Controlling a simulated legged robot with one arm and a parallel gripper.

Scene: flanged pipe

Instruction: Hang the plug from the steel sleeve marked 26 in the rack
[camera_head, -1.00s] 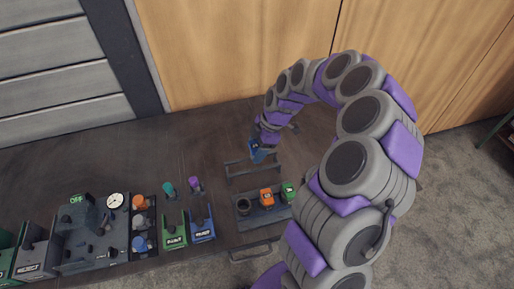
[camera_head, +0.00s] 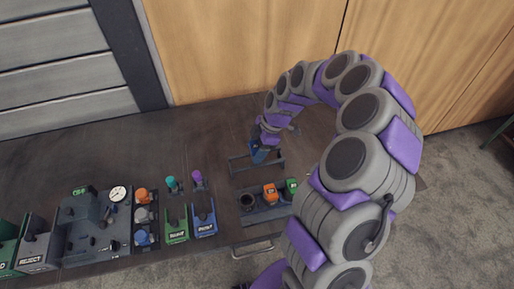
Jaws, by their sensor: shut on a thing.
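My gripper (camera_head: 267,138) is at the end of my purple and grey arm, above the dark bench near its middle. It is shut on a small blue piece (camera_head: 257,152), which I take for the plug; it hangs just below the jaws, over the dark handle frame behind the rack. The dark grey rack (camera_head: 262,216) stands in front of it. In the rack are a dark round socket (camera_head: 247,201) at the left, an orange piece (camera_head: 270,193) and a green piece (camera_head: 291,186). The number 26 is not readable, and I cannot tell which sleeve bears it. My arm partly hides the rack's right end.
Farther left is a grey panel (camera_head: 85,235) with a dial gauge (camera_head: 118,193). The back-left bench is clear.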

